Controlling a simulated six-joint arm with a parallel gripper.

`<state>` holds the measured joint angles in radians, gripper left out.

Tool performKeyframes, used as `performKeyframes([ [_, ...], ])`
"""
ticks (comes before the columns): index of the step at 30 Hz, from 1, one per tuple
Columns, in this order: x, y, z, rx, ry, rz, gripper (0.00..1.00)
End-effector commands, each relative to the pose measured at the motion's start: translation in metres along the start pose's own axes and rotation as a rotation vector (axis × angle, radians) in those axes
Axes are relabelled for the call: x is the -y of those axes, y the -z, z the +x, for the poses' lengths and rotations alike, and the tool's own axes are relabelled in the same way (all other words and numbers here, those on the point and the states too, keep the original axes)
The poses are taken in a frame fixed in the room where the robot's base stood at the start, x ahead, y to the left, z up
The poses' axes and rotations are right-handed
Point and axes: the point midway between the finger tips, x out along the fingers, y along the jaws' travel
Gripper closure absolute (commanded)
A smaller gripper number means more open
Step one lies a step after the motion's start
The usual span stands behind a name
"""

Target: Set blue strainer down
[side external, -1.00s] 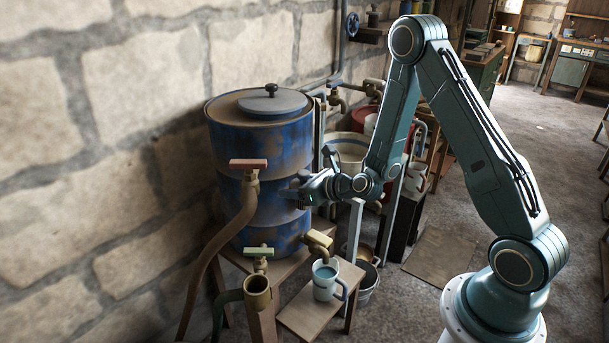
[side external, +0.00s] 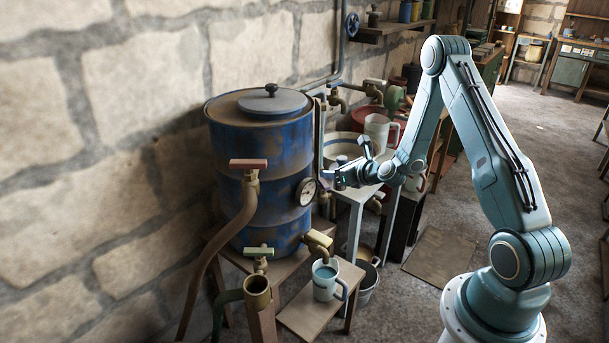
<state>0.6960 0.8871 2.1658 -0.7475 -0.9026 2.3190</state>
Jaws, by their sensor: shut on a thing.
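My gripper (side external: 338,181) is at the end of the bent arm, just right of the blue drum and over the near edge of the side table. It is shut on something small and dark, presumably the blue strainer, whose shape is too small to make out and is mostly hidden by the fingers. A small bluish-purple spot shows just above the gripper; I cannot tell whether it belongs to the strainer. I cannot tell whether the held thing touches the table.
The blue drum (side external: 262,150) with its gauge (side external: 307,192) stands left. A blue-rimmed white basin (side external: 340,143) and white jug (side external: 378,132) are behind my gripper. A mug (side external: 325,284) of bluish liquid stands on a low wooden stool (side external: 305,318). Brass taps (side external: 318,241) stick out nearby.

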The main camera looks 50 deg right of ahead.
Motion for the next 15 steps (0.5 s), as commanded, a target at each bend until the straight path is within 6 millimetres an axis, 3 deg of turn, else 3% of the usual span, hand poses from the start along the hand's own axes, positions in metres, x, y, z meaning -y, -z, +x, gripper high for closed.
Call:
performKeyframes([
  [15, 0.024, 0.081, 0.040, -0.002, 0.023, 0.012, 0.60],
])
